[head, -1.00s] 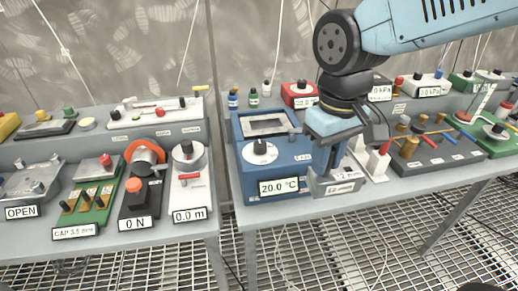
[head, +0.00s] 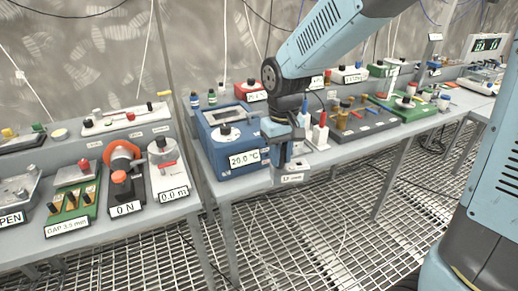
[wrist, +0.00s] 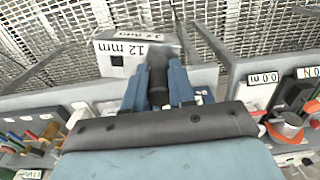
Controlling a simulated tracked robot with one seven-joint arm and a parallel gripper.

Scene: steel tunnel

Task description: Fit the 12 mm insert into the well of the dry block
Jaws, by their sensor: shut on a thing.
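The dry block (head: 218,163) is a blue box with a 20.0 °C display, a dial and a recessed top opening (head: 224,112), standing on the bench. My gripper (head: 284,160) is at its right front corner in the head view. It is shut on the insert (head: 293,178), a grey block labelled 12 mm. In the wrist view the insert (wrist: 112,66) hangs past my fingertips (wrist: 160,85), which close around its dark post (wrist: 158,70). The insert is outside the dry block, near the bench's front edge. Its underside is hidden.
A grey rack of coloured parts (head: 355,122) is farther right. A second bench (head: 120,222) on the left carries a 0 N device (head: 124,188). Grating floor lies in front.

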